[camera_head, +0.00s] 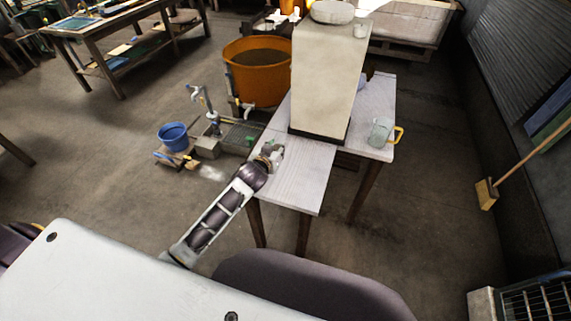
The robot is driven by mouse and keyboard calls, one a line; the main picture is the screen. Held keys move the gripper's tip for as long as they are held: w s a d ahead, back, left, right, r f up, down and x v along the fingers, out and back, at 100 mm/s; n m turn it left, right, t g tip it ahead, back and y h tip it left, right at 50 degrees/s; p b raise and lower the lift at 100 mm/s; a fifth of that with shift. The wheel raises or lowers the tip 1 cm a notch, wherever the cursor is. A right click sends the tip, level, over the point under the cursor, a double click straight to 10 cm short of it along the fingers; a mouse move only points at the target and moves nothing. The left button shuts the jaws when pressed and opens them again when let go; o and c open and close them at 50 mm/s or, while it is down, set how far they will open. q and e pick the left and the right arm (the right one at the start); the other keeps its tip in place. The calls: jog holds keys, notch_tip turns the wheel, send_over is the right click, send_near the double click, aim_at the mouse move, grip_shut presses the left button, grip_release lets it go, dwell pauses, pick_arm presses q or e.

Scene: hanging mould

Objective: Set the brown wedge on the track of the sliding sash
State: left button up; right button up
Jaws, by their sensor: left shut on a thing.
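My left gripper (273,153) is at the left edge of the pale wooden table (300,182), close to the foot of a tall cream block (325,85). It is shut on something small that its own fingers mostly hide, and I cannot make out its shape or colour. I cannot pick out the brown wedge, the sliding sash or its track in this view. My right gripper is out of view.
A glass mug with a yellow handle (381,132) stands on the table's right part. An orange tub (257,70), a blue bucket (173,136) and a tap (205,105) are to the left. A broom (487,193) leans at the right. Floor right of the table is clear.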

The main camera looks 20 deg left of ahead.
pick_arm(q)
jog(key=shift+r, duration=0.1)
dwell(0.6)
jog(key=shift+f, duration=3.15)
jog(key=shift+f, duration=0.1)
jog(key=shift+f+b, duration=0.35)
jog(key=shift+f, duration=1.4)
jog(key=shift+f, duration=0.15)
jog(key=o, duration=0.9)
jog(key=shift+s+r, duration=0.1)
jog(key=shift+r, duration=0.1)
